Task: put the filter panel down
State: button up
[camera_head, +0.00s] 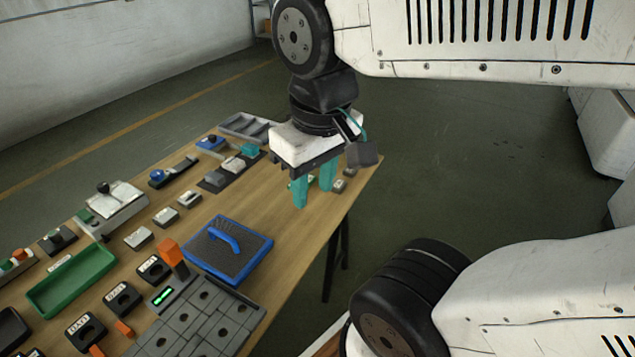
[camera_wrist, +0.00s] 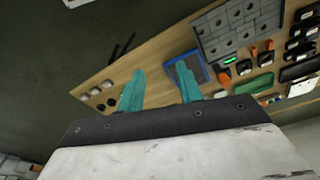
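The filter panel (camera_head: 229,254) is a dark grey panel in a blue frame with a blue handle on top. It lies flat on the wooden table (camera_head: 292,240), near the front edge. My gripper (camera_head: 314,195) has two teal fingers, spread apart with nothing between them. It is above the table's right end, right of the panel and clear of it. In the wrist view the fingers of my gripper (camera_wrist: 160,70) are apart, and the panel (camera_wrist: 200,66) shows partly hidden behind the right finger.
A grey block plate (camera_head: 190,325) lies in front of the panel, with an orange block (camera_head: 171,252) beside it. A green tray (camera_head: 72,280) and several small parts are to the left. A grey tray (camera_head: 245,127) sits at the back. Small parts lie below my gripper.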

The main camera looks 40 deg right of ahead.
jog(key=shift+s, duration=0.45)
jog(key=n+h, duration=0.1)
jog(key=n, duration=0.4)
send_over(221, 234)
jog(key=s, duration=0.1)
notch_tip(221, 234, down, 20)
jog(key=shift+f, duration=0.15)
jog(key=shift+w+a, duration=0.1)
jog(key=shift+w, duration=0.1)
jog(key=shift+t, duration=0.3)
jog(key=f, duration=0.5)
jog(key=w+f, duration=0.1)
jog(key=f, duration=0.1)
jog(key=shift+f, duration=0.3)
grip_shut()
